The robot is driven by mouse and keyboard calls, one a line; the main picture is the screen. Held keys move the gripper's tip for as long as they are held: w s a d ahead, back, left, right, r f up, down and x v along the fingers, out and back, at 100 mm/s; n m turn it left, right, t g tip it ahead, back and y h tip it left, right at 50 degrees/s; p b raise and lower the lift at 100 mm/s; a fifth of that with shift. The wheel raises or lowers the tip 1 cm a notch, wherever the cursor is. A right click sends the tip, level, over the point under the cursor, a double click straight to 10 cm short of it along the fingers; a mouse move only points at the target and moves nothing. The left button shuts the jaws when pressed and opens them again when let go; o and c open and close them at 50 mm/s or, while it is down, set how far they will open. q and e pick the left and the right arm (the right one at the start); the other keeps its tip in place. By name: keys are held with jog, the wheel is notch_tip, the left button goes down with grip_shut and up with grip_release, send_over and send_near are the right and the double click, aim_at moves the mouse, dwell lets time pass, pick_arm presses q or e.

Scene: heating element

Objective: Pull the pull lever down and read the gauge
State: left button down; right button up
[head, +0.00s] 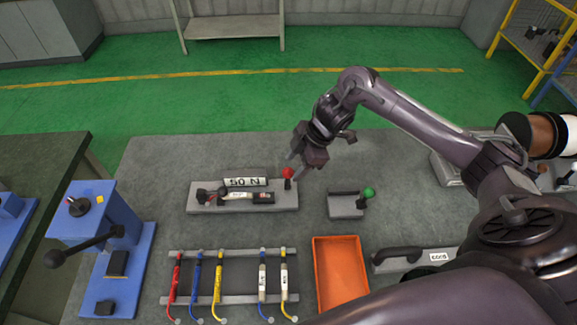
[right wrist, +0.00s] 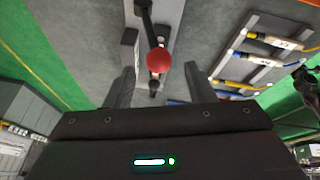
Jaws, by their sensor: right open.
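The lever with a red ball knob (head: 287,172) stands at the right end of a grey fixture (head: 215,208) on the table. A label reading "50 N" (head: 244,182) stands on the fixture; I cannot make out a gauge reading. My right gripper (head: 298,162) is open, just above and beside the red knob. In the right wrist view the red knob (right wrist: 158,60) appears between the two spread fingers (right wrist: 160,74), with no visible contact. The knob's dark rod runs to the top of that view. My left gripper is not in view.
A small grey block with a green knob (head: 368,192) stands to the right. An orange tray (head: 340,275) and a rack of coloured cables (head: 225,285) lie in front. A blue press with a black handle (head: 115,250) stands at the left. The table behind the fixture is clear.

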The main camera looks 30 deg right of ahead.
aim_at(291, 169)
jog(key=x, duration=0.2)
jog(key=shift+a+f+p, duration=0.2)
jog(key=shift+f+p, duration=0.15)
jog(key=shift+w+a+f, duration=0.1)
jog(key=shift+w+f, duration=0.15)
jog(key=shift+f, duration=0.25)
jog(key=shift+w+a+f, duration=0.1)
jog(key=shift+w+f, duration=0.15)
jog(key=shift+f, duration=0.4)
jog(key=c, duration=0.5)
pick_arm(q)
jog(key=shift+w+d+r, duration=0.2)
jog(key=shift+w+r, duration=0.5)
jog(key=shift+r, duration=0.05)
pick_arm(e)
grip_shut()
